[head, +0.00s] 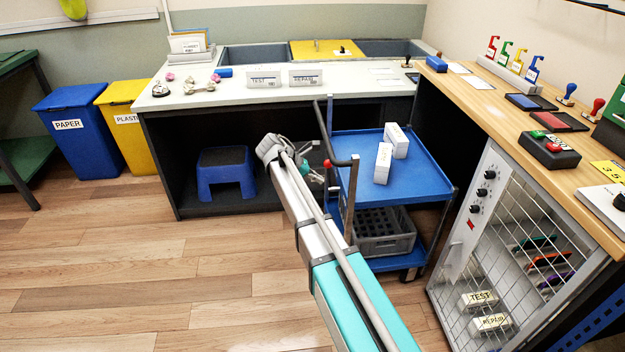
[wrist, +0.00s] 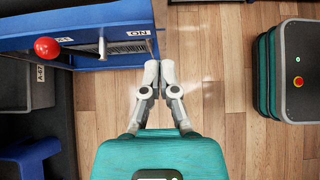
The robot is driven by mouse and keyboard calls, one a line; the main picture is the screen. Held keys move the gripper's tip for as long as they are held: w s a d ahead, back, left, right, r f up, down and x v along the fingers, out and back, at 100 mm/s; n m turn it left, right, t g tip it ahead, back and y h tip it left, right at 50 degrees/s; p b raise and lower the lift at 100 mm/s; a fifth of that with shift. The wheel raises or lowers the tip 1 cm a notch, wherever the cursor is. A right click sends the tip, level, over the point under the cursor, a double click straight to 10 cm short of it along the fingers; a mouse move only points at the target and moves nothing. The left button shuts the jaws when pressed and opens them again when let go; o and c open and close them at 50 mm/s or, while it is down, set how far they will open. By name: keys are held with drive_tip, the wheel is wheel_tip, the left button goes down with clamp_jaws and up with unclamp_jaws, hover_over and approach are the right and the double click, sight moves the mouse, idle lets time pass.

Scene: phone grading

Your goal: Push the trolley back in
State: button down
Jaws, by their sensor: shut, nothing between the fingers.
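The blue two-shelf trolley (head: 360,150) stands in the inner corner between the two counters, its near part out on the open floor. It has an upright dark handle frame (head: 350,195) on its left side. In the wrist view a blue edge, apparently the trolley's (wrist: 90,22), carries a lever with a red ball knob (wrist: 46,47) and an "ON" label. My gripper (wrist: 159,72) is shut and empty, its tips just beside that blue edge. I cannot tell whether they touch it. In the head view my gripper is mostly hidden behind my arm, left of the trolley.
White cartons (head: 383,162) sit on the trolley's top shelf and a grey crate (head: 385,238) on its lower one. A blue stool (head: 225,172) stands under the grey counter (head: 220,98). A wire-fronted cabinet (head: 510,250) stands right of the trolley. The left floor is clear.

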sight(349, 193)
drive_tip(key=b+x, duration=0.1)
drive_tip(key=x, duration=0.1)
drive_tip(key=b+x, duration=0.1)
drive_tip(key=x, duration=0.1)
drive_tip(key=d+r+b+x, duration=0.1)
drive_tip(key=x, duration=0.2)
drive_tip(key=shift+d, duration=0.95)
drive_tip(key=shift+d, duration=0.1)
